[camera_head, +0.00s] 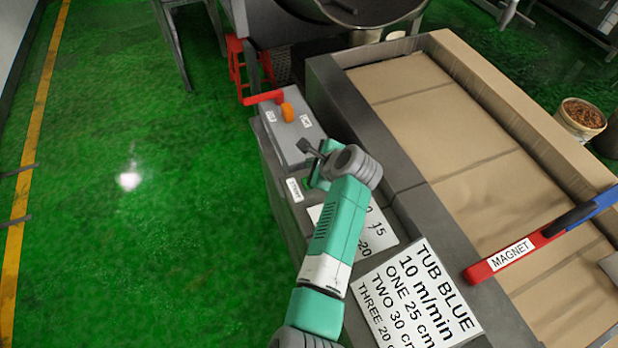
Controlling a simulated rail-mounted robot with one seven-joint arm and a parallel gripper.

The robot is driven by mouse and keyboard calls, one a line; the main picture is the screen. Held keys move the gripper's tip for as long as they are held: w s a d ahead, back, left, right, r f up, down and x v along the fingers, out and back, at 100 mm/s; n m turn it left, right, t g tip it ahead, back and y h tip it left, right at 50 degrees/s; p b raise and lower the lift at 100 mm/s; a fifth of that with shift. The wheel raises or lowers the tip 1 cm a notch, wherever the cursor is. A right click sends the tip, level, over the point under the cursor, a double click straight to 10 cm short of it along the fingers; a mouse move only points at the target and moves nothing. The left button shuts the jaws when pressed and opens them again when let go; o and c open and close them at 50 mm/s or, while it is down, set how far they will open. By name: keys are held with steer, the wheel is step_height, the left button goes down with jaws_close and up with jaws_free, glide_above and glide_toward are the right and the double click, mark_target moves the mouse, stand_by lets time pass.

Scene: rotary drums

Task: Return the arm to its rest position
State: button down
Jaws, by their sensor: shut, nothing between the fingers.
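My arm (340,230) reaches up from the bottom middle of the picture over a grey control cabinet. Its grey wrist joint (356,165) bends to the left. My gripper (308,148) is a small dark shape at the end of the green wrist, above the cabinet top. It is shut and holds nothing. It is close to the box with the orange knob (287,112); whether it touches anything is unclear. The wrist partly hides the cabinet top and a white sign with numbers (381,228).
A white sign reading TUB BLUE (415,300) lies at the bottom. A red and blue magnet bar (530,250) crosses the edge of a large brown-covered trough (480,55). A metal drum (360,18) and red stand (237,62) are behind. Green floor (140,120) is open at left.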

stand_by(0.5)
steer(key=s+d+r+n+t+h, duration=0.1)
steer(key=d+r+n+t+h, duration=0.2)
steer(key=r, duration=0.8)
steer(key=d+r+n+t+h, duration=0.2)
steer(key=d+r+n+t, duration=0.25)
steer(key=r, duration=0.65)
steer(key=s+a+r+n+t, duration=0.3)
steer(key=s+r+n, duration=0.1)
steer(key=s+r, duration=0.55)
steer(key=s+a+r+n+t, duration=0.2)
steer(key=s+r+n+t, duration=0.15)
steer(key=s+r, duration=0.55)
steer(key=s+a+r+n+t, duration=0.3)
steer(key=s+r+n, duration=0.3)
steer(key=r, duration=0.5)
steer(key=s+r+p, duration=0.3)
steer(key=r+p, duration=1.6)
steer(key=r, duration=0.1)
steer(key=shift+s+a+m, duration=0.15)
steer(key=shift+a+m, duration=0.15)
steer(key=shift+m, duration=0.1)
